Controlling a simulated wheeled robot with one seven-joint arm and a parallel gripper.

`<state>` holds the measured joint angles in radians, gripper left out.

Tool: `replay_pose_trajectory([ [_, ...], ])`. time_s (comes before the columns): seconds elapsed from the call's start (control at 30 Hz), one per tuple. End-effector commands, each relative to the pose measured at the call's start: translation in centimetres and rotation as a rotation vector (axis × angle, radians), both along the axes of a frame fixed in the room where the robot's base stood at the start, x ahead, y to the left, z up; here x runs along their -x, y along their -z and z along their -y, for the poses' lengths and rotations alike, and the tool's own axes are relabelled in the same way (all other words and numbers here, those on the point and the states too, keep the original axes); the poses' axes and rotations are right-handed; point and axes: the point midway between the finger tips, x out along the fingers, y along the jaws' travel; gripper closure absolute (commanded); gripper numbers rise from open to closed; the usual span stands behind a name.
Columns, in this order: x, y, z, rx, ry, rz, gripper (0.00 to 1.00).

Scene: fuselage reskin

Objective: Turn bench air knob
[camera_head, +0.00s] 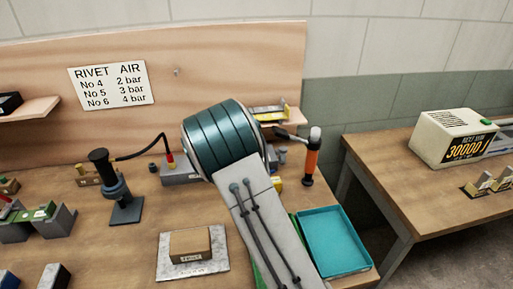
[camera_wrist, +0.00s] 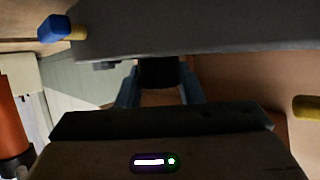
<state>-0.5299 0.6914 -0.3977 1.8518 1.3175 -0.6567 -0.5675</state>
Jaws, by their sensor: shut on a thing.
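The grey air unit (camera_head: 182,172) stands at the back of the bench, with a red fitting and a black hose on its left. My arm covers its right part in the head view, so knob and gripper are hidden there. In the wrist view, a grey body (camera_wrist: 200,32), likely the same unit, spans the top. A dark round knob (camera_wrist: 158,73) shows below it. My gripper (camera_wrist: 160,92) has one bluish finger on each side of the knob and is shut on it. The knob's setting cannot be read.
A sign (camera_head: 112,86) lists rivet numbers against bar values. An orange-handled hammer (camera_head: 311,162) stands right of my arm, near a teal tray (camera_head: 335,243). A black tool on a stand (camera_head: 118,190) and a block on a plate (camera_head: 190,244) are left of my arm.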

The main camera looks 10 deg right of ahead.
Motion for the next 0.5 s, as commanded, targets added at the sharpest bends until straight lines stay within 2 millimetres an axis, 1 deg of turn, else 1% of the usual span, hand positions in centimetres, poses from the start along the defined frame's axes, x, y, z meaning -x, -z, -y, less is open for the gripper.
replay_pose_trajectory([
  [0.03, -0.04, -0.07, -0.09, 0.000, -0.002, 0.001, 0.64],
  [0.1, -0.04, -0.06, -0.08, 0.000, -0.002, 0.001, 0.45],
  [0.37, 0.01, -0.03, 0.02, 0.000, 0.000, 0.000, 0.45],
  [0.5, 0.52, -0.37, -0.48, -0.001, -0.001, 0.001, 0.45],
])
